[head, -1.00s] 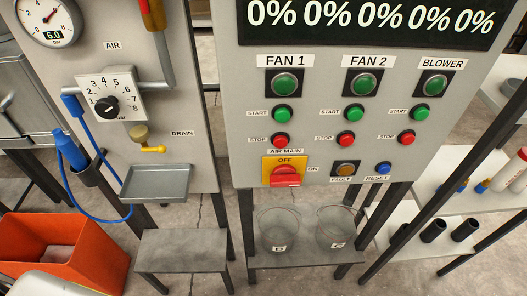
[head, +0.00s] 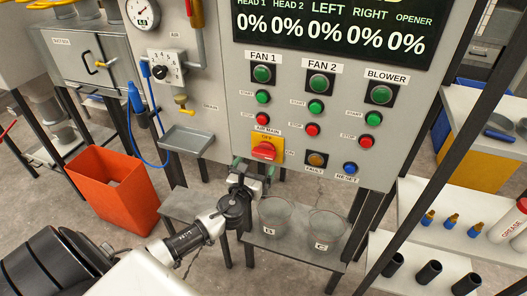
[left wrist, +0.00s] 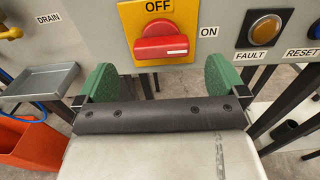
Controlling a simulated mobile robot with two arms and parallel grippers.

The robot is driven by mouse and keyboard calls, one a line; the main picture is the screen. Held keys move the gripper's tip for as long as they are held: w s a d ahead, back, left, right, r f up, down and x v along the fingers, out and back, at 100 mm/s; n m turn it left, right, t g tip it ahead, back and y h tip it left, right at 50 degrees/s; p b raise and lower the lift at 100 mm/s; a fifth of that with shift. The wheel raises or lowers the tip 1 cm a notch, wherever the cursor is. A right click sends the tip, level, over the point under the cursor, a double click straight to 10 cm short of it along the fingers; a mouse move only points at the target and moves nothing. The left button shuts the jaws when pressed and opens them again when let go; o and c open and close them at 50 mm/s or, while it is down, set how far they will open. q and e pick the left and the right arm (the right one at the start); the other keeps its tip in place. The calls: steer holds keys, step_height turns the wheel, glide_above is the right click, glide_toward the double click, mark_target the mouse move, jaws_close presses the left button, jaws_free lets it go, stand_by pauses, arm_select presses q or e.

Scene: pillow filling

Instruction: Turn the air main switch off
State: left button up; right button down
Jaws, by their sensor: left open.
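The air main switch is a red knob (head: 263,151) on a yellow plate (head: 274,141) at the lower edge of the grey control panel. In the left wrist view the red knob (left wrist: 160,47) lies level, its white mark to the right, toward ON; OFF is printed above it. My left gripper (head: 254,170) is open just below the switch. In the left wrist view its two green fingers (left wrist: 159,80) stand apart, one to each side below the knob, with nothing between them. My right gripper is out of view.
The fault button (head: 317,159) and blue reset button (head: 350,168) sit right of the switch. A metal tray (head: 187,139) juts out at left. Two clear buckets (head: 273,216) (head: 326,229) stand below on a shelf. An orange bin (head: 112,190) stands on the floor at left.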

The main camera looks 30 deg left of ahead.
mark_target(262, 155)
arm_select(q)
steer(key=x, duration=0.6)
steer(key=shift+d, duration=0.1)
steer(key=shift+x, duration=0.8)
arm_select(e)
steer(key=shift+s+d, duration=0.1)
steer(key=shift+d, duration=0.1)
arm_select(q)
steer(key=shift+c, duration=0.2)
steer(key=c, duration=0.8)
steer(key=shift+o, duration=0.2)
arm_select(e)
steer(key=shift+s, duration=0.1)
